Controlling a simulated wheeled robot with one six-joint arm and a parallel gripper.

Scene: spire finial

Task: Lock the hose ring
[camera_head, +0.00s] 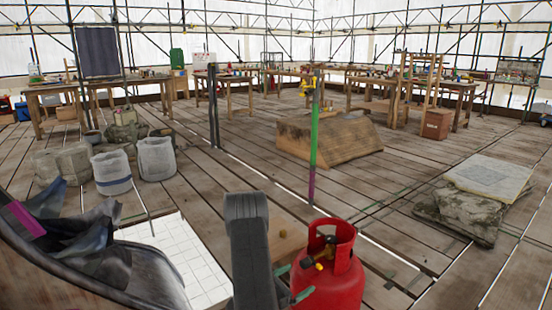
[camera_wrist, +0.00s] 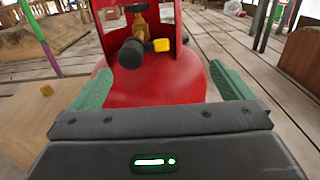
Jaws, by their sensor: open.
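A red gas cylinder (camera_head: 345,285) with a raised red collar stands at the front, right of my arm. In the wrist view the cylinder (camera_wrist: 150,90) fills the middle. A brass valve (camera_wrist: 140,22) stands inside its collar, with a black round part (camera_wrist: 131,53) facing me and a yellow piece (camera_wrist: 161,45) to its right. I cannot tell which part is the hose ring, and no hose shows attached. My gripper (camera_wrist: 163,84) is open, its green fingers apart on either side of the cylinder's near shoulder. Nothing is between the fingertips except the view of the cylinder.
A wooden block (camera_wrist: 47,91) lies left of the cylinder. A white tiled sheet (camera_head: 180,260) lies left of my arm. A green and purple post (camera_head: 314,140) and a wooden ramp (camera_head: 330,140) stand beyond. A stone slab stack (camera_head: 460,215) is at right. Planks between are clear.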

